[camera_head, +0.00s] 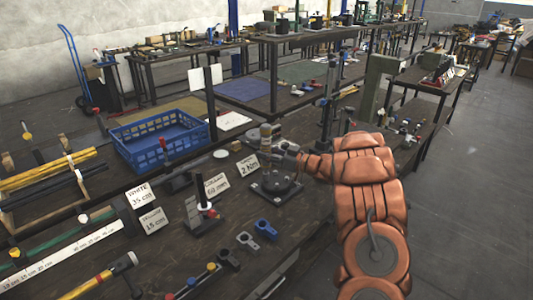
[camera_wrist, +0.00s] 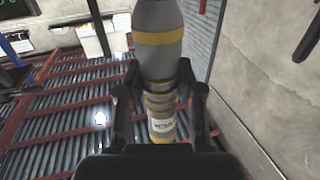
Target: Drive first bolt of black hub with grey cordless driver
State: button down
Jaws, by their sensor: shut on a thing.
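My gripper (camera_wrist: 160,98) is shut around the grey driver (camera_wrist: 158,48), a grey cylinder with yellow bands and a white label in the wrist view. In the head view, my gripper (camera_head: 284,150) is at the end of my copper-coloured arm, and part of the driver (camera_head: 266,144) shows at its left. The black hub (camera_head: 277,183) is a round dark part on a dark square plate on the bench. The driver is upright above the hub's back side. I cannot tell whether its tip touches a bolt; the bolts are too small to make out.
A blue crate (camera_head: 165,150) stands at the back left. Several white cards (camera_head: 216,184) stand around the hub. A small stand with a red knob (camera_head: 203,212) is left of the hub. Blue and black clamp-like parts (camera_head: 266,229) lie in front.

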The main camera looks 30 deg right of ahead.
aim_at(267, 140)
jog(key=shift+f, duration=0.35)
dwell(1.0)
jog(key=shift+r+p, duration=0.2)
jog(key=shift+p, duration=0.25)
dwell(0.8)
jog(key=shift+r+p, duration=1.6)
jog(key=shift+r, duration=0.95)
